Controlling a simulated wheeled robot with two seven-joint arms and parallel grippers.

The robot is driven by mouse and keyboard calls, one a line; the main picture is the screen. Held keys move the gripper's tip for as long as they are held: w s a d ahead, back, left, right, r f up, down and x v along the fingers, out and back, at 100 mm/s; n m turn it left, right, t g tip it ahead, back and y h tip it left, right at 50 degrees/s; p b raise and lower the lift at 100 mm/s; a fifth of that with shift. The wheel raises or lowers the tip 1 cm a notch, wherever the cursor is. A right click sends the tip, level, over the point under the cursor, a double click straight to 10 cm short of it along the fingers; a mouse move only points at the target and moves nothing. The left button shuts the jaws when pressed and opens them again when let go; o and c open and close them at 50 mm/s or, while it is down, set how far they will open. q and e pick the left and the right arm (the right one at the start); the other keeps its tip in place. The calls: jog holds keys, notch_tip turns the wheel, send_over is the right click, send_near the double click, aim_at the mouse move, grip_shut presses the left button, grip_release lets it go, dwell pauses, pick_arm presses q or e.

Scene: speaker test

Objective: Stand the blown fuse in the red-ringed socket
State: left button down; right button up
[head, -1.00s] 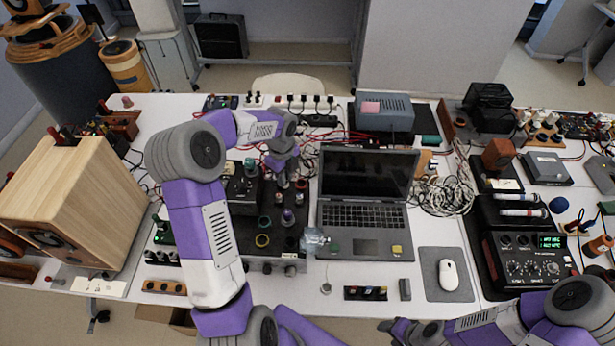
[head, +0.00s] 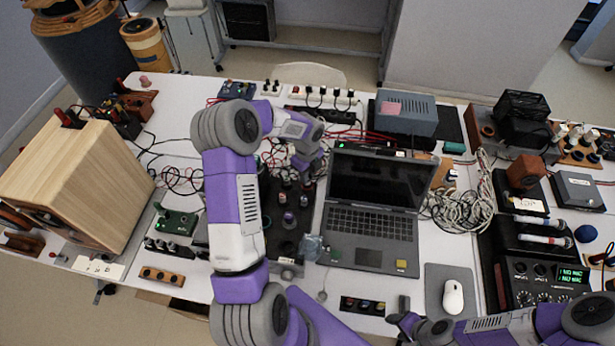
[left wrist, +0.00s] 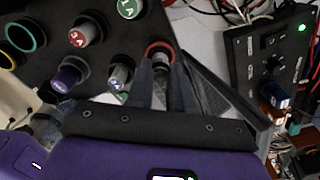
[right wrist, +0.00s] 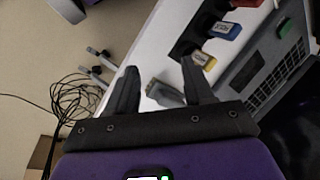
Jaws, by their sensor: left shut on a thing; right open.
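My left gripper (left wrist: 160,64) is shut on a small fuse (left wrist: 162,70), mostly hidden between the fingers. The red-ringed socket (left wrist: 149,49) shows at the fingertips in the left wrist view, around or just behind the fuse's far end. I cannot tell whether the fuse is in it or above it. The black socket panel (head: 283,238) stands left of the laptop in the head view; my left arm hides part of it. My right gripper (right wrist: 160,72) is open and empty over the table's front edge, with a grey block (right wrist: 166,93) beyond its fingers.
Close to the left gripper are red-labelled (left wrist: 85,31), green-labelled (left wrist: 130,9) and purple (left wrist: 68,77) fuses, and a teal ring (left wrist: 22,36). A black box with a knob (left wrist: 268,62) is at its right. The laptop (head: 370,225) and mouse (head: 453,297) lie to the right.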

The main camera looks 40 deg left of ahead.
pick_arm(q)
jog(key=shift+f, duration=0.9)
jog(key=shift+f+b, duration=0.3)
jog(key=shift+f, duration=0.05)
jog(key=c, duration=1)
grip_release()
jog(key=shift+r, duration=0.15)
notch_tip(320, 180, up, 12)
jog(key=p, duration=0.1)
jog(key=shift+r, duration=0.25)
